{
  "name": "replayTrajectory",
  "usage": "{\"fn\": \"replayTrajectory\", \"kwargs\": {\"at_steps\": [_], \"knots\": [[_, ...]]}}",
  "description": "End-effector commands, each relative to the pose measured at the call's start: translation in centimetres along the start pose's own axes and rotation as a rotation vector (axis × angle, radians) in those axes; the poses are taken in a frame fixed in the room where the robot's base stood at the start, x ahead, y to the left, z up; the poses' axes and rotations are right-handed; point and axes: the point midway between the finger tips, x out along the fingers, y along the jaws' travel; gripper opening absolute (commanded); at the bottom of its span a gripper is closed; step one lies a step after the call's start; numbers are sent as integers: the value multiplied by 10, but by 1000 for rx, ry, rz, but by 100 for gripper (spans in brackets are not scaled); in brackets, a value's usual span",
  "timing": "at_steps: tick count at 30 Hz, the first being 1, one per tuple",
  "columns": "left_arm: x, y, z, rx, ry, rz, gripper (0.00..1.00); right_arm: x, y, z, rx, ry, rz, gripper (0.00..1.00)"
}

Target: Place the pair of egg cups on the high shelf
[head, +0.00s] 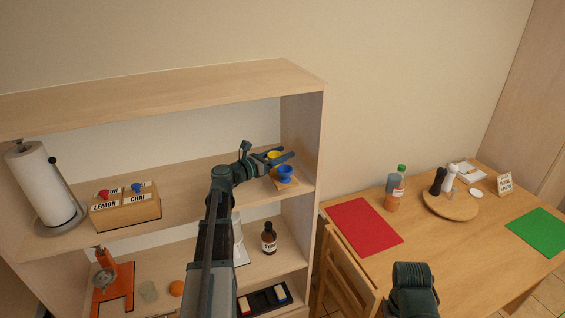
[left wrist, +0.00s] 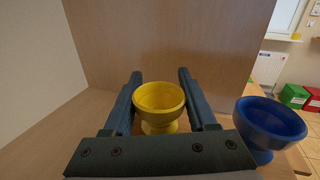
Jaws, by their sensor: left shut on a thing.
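The yellow egg cup (head: 273,156) is between the fingers of my left gripper (head: 280,158), at the right end of the high shelf (head: 190,180). In the left wrist view the yellow cup (left wrist: 158,97) is upright, with a finger on each side of it. The gripper is shut on it. Whether its foot touches the shelf is hard to tell. The blue egg cup (head: 286,173) stands upright on a tan patch on the same shelf, nearer the front edge. It also shows to the right in the left wrist view (left wrist: 268,125). My right gripper is out of view.
A paper towel roll (head: 43,185) and a tea box (head: 125,210) stand at the shelf's left. The side panel (head: 302,135) is close right of the cups. Below are a brown bottle (head: 269,239) and other items. A table (head: 440,235) stands at right.

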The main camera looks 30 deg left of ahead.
Motion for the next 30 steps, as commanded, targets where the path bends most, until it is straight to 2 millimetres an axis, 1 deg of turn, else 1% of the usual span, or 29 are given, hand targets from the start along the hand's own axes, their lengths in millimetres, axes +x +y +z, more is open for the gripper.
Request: {"fn": "replayTrajectory", "kwargs": {"at_steps": [4, 8, 9, 12, 16, 25, 29, 30], "knots": [[2, 1, 0, -1, -1, 0, 0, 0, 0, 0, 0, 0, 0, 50], [13, 10, -1, -1, -1, -1, 0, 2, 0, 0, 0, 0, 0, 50], [12, 9, -8, -1, -1, -1, 0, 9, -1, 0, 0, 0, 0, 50], [11, 10, -24, -1, -1, -1, 0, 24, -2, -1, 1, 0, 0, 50], [10, 11, -37, -1, -1, -1, 0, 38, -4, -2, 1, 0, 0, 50], [10, 11, -35, -1, -1, -1, 0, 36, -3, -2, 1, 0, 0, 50], [10, 11, -39, -1, -1, -1, 0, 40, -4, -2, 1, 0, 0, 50], [10, 11, -39, 0, 0, 0, 61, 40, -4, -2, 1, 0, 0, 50]]}}
